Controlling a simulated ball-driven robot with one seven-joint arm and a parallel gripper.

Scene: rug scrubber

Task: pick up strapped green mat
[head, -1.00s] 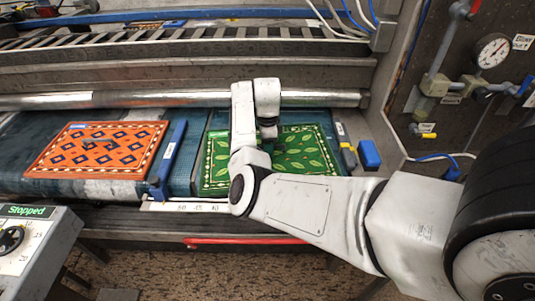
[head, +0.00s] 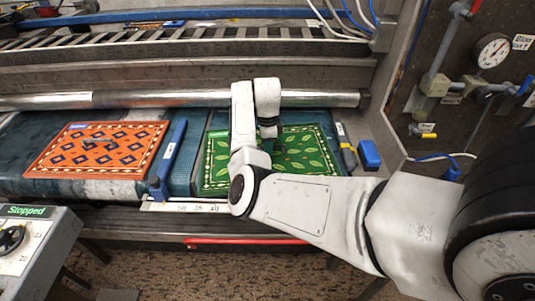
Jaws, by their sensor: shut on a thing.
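The green mat (head: 306,158) with a leaf pattern and pale border lies flat on the dark blue-green belt, right of the blue upright divider. My arm reaches in from the right and covers the mat's middle. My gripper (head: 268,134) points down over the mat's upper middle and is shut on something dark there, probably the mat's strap. The fingertips and the held part are mostly hidden by my wrist. The mat still looks flat on the belt.
An orange patterned mat (head: 97,149) lies on the belt at left. A blue divider (head: 170,160) stands between the mats. A blue block (head: 369,154) and a grey-yellow tool (head: 346,150) sit right of the green mat. A metal roller (head: 180,100) runs behind. A control box (head: 35,245) reads "Stopped".

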